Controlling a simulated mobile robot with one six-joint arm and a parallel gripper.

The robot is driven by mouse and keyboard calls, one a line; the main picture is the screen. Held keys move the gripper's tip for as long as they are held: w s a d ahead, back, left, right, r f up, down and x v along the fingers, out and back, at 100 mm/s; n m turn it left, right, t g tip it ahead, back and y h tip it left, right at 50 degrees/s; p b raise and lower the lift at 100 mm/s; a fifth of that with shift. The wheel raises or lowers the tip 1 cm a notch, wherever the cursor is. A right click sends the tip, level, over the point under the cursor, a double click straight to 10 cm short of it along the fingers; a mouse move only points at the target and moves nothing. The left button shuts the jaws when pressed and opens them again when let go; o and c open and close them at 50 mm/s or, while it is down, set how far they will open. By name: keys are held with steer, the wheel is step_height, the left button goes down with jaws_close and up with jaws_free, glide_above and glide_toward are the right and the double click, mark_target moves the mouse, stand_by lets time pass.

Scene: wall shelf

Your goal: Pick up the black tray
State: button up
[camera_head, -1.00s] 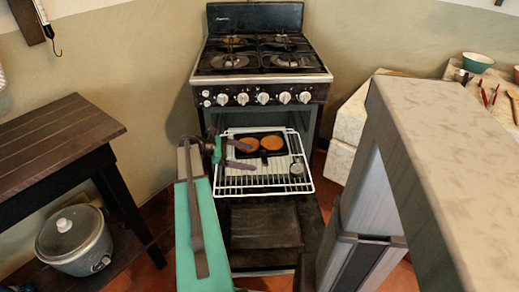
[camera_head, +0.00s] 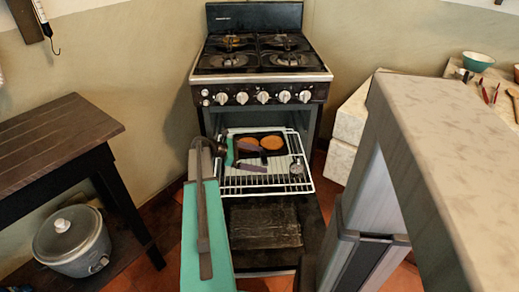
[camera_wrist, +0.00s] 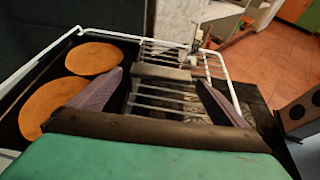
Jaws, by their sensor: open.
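The black tray (camera_head: 277,153) lies on a white wire oven rack (camera_head: 250,191) pulled out of the stove. Two round orange-brown flat items lie in it. In the wrist view the tray (camera_wrist: 128,52) fills the left side, its near part hidden by my gripper. My gripper (camera_head: 264,160) is open and empty, at the tray's near side in the head view. In the wrist view one finger overlaps the tray's edge and the other lies over bare rack wires; my gripper (camera_wrist: 160,80) has no tray rim clearly between its fingers. Contact cannot be told.
The stove (camera_head: 265,90) stands behind, its open door (camera_head: 265,225) below the rack. A small round dial (camera_head: 296,168) sits at the rack's right. A pale counter (camera_head: 450,130) stands close on the right. A dark wooden table (camera_head: 60,145) with a rice cooker (camera_head: 72,240) below is left.

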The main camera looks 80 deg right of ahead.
mark_target(265, 164)
steer(key=shift+c, duration=0.4)
steer(key=c, duration=1.3)
steer(key=shift+r, duration=0.15)
steer(key=shift+a+r+p, duration=0.1)
steer(key=shift+r+p, duration=0.2)
steer(key=shift+r, duration=0.3)
steer(key=shift+s+a+p, duration=0.1)
steer(key=shift+s+a, duration=0.15)
steer(key=shift+a, duration=0.4)
steer(key=shift+s+a+p, duration=0.1)
steer(key=shift+s+a, duration=0.2)
steer(key=shift+a, duration=0.3)
steer(key=shift+s+a+p, duration=0.1)
steer(key=shift+s+a, duration=0.15)
steer(key=shift+a, duration=0.4)
step_height(265, 164, up, 14)
steer(key=shift+d+f+p, duration=0.15)
steer(key=shift+p, duration=0.95)
